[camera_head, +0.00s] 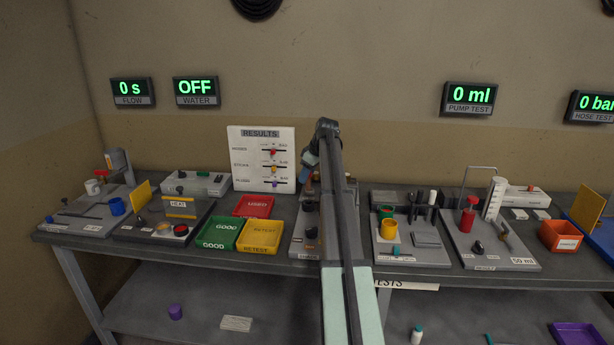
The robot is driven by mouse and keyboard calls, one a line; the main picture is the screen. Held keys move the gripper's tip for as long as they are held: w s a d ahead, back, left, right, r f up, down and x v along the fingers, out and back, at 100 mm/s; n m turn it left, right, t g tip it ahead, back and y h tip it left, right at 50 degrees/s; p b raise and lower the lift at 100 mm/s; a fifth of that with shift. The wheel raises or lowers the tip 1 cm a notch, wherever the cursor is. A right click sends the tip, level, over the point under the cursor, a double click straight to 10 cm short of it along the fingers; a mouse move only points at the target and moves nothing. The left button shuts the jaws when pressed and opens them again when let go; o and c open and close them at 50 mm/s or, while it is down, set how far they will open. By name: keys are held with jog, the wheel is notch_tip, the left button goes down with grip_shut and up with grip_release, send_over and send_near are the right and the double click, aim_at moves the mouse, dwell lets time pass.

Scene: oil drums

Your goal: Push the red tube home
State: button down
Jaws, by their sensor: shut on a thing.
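My arm reaches up from the bottom and bends down over the middle of the bench. My gripper (308,178) is small and partly hidden beside my forearm, above the grey middle station (298,245). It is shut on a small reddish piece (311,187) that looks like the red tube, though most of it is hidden. Dark round parts of the station show just below it. I cannot tell whether the piece touches the station or how deep it sits.
Red, green and yellow trays (212,245) lie left of the middle station. A results board (261,145) stands behind it. To the right are a station with yellow and green cups (387,222) and a red pump (467,216). An orange bin (560,237) stands farther right.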

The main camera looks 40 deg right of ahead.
aim_at(308, 191)
jog(key=shift+f, duration=0.9)
jog(key=shift+f, duration=0.75)
jog(key=shift+f, duration=0.65)
jog(key=shift+f, duration=0.75)
jog(key=shift+f, duration=0.9)
dwell(0.3)
jog(key=c, duration=0.8)
grip_release()
jog(key=shift+o, duration=0.2)
jog(key=v, duration=1.3)
jog(key=shift+s+r, duration=0.25)
jog(key=shift+r, duration=0.1)
